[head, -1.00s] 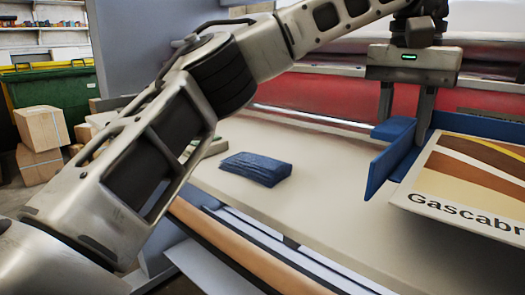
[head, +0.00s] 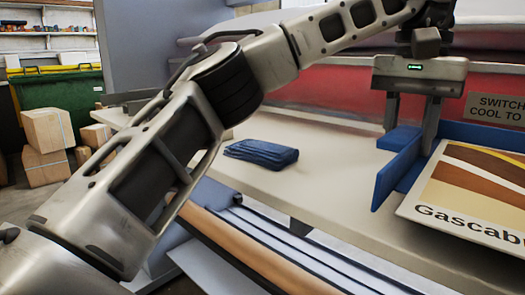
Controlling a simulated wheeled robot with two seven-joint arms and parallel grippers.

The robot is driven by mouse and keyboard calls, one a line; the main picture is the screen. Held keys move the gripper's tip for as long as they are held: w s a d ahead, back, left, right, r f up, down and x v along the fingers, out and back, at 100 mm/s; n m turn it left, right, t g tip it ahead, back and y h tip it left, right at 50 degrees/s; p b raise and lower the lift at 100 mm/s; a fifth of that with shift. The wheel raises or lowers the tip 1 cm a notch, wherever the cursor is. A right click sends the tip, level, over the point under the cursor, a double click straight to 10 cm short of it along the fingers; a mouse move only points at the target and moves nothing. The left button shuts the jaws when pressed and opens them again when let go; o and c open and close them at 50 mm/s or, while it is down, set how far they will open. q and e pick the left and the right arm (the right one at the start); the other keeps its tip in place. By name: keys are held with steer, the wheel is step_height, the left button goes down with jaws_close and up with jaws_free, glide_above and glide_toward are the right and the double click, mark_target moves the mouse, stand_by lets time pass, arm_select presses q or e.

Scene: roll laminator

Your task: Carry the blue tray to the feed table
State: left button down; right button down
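The blue tray (head: 397,171) is at the right, cut off by the picture's edge. It carries a flat printed panel (head: 470,205) in brown, yellow and white, lettered "Gascab…". My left gripper (head: 411,124) reaches in above the tray's left end. Its two fingers stand either side of a blue part of the tray, and it appears shut on it. The tray appears over the long beige table (head: 325,180) before the machine; the gap below cannot be judged. My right gripper is not in view.
A folded dark blue cloth (head: 262,153) lies on the beige table, left of the tray. The red machine front (head: 330,92) with a sign (head: 497,108) stands behind. Cardboard boxes (head: 47,130) and a green bin (head: 65,98) are far left. The table between cloth and tray is clear.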

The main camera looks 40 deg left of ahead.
arm_select(q)
steer(key=shift+f, duration=0.55)
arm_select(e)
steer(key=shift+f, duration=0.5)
arm_select(q)
steer(key=c, duration=0.9)
jaws_free()
steer(key=shift+r, duration=0.2)
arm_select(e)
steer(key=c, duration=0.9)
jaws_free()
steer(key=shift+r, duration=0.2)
arm_select(q)
steer(key=shift+r, duration=0.15)
